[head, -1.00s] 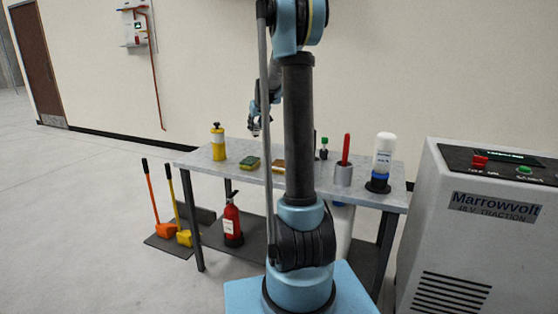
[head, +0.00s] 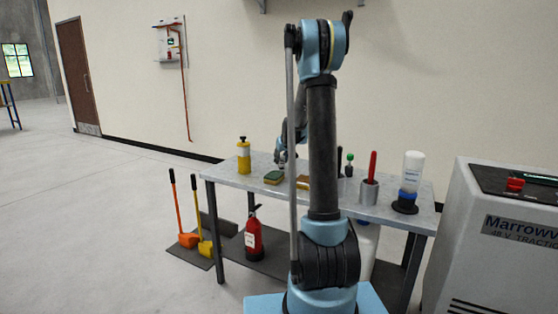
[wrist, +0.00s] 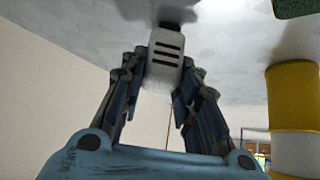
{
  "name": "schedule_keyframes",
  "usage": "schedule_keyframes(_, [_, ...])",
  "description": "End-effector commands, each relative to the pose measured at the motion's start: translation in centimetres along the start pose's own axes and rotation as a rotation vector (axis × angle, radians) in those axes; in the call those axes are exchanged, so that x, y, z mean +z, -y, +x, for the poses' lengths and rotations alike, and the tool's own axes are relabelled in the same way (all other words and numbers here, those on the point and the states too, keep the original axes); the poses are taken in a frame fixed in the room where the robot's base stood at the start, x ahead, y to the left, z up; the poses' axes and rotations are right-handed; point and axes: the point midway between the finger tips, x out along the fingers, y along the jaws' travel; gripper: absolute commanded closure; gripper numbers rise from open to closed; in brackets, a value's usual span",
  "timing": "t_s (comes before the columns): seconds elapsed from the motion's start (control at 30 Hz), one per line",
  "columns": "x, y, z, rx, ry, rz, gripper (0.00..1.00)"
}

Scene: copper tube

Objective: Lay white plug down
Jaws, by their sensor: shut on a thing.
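My gripper (wrist: 160,88) is shut on the white plug (wrist: 163,65), a pale block with dark slots. The wrist view is upside down, with the grey bench top (wrist: 70,18) at the top of the picture. The plug's dark end points toward the bench top, close to a dark shadow there. I cannot tell whether it touches. In the head view my gripper (head: 281,160) is small, low over the back of the bench (head: 228,176), just behind a green-and-yellow sponge (head: 273,178). The plug cannot be made out there.
A yellow canister (head: 244,158) stands left of my gripper and shows close in the wrist view (wrist: 293,95). A second sponge (head: 303,182), a green-capped bottle (head: 349,166), a red-handled tool (head: 372,165) in a cup and a white bottle (head: 413,170) stand to the right.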

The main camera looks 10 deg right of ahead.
Motion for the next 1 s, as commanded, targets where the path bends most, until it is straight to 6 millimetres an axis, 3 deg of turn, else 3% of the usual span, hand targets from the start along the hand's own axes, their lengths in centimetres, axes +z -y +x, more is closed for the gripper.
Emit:
schedule_keyframes(0.13, [0.1,0.0,0.1,0.000,0.000,0.000,0.95])
schedule_keyframes(0.17, [0.1,0.0,0.1,0.000,0.000,0.000,0.69])
schedule_keyframes(0.23, [0.1,0.0,0.1,0.000,0.000,0.000,0.53])
schedule_keyframes(0.27, [0.1,0.0,0.1,0.000,0.000,0.000,0.51])
schedule_keyframes(0.67, [-0.1,0.0,-0.2,0.000,0.000,0.000,0.51])
schedule_keyframes(1.0, [0.0,0.0,-3.9,0.000,0.000,0.001,0.51])
